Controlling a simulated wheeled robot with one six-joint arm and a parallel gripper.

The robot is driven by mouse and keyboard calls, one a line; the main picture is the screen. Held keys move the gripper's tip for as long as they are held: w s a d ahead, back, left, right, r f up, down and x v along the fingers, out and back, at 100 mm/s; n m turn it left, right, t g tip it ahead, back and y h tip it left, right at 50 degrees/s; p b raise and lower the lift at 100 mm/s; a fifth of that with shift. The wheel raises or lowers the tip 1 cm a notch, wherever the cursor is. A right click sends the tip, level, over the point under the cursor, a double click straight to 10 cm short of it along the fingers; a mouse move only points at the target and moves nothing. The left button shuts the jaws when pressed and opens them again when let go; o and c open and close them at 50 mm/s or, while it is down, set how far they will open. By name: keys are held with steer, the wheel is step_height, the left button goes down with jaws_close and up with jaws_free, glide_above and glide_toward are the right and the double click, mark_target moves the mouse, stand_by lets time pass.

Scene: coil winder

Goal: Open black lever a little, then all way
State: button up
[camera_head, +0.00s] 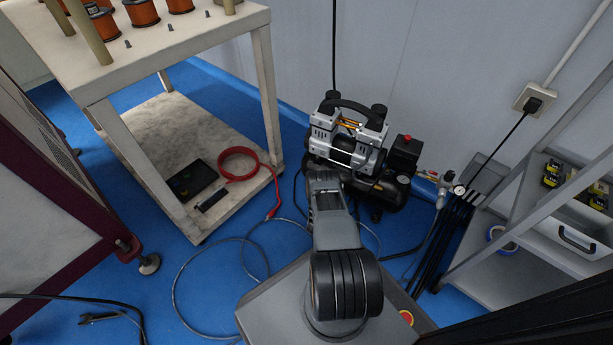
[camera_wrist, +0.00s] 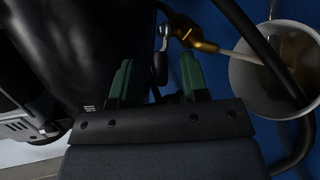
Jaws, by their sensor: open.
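My gripper (camera_wrist: 158,74) shows in the wrist view with its two green fingers apart. A small dark lever-like part (camera_wrist: 161,66) shows between the fingertips, below a brass valve fitting (camera_wrist: 190,33). I cannot tell whether either finger touches it. In the head view my arm reaches to the air compressor (camera_head: 345,140), and the gripper and the lever are hidden there. The compressor's black tank (camera_wrist: 85,45) fills the upper left of the wrist view, left of the fingers.
A white round container (camera_wrist: 240,78) and a black hose lie right of the fingers. A bench with copper coils (camera_head: 230,17) stands left, a shelf (camera_head: 500,262) right.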

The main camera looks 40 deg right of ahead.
steer(key=m+g, duration=0.1)
steer(key=m+g+b, duration=0.1)
steer(key=w+g, duration=0.1)
steer(key=shift+d+f+m+h+b, duration=0.15)
steer(key=shift+d+m+h+b, duration=0.1)
steer(key=shift+m+h+b, duration=0.15)
steer(key=r+p+v, duration=0.1)
steer(key=p+v, duration=0.5)
steer(key=v, duration=0.8)
steer(key=w+a+r+m+g+y, duration=0.1)
steer(key=w+r+m+g, duration=0.1)
steer(key=r, duration=0.9)
steer(key=w+a+r+m+g+y, duration=0.1)
steer(key=w+r+m+g, duration=0.1)
steer(key=r, duration=0.9)
steer(key=w+g, duration=0.1)
steer(key=w, duration=0.1)
steer(key=shift+w+r+y, duration=0.25)
steer(key=shift+r+y, duration=0.15)
steer(key=shift+r, duration=0.1)
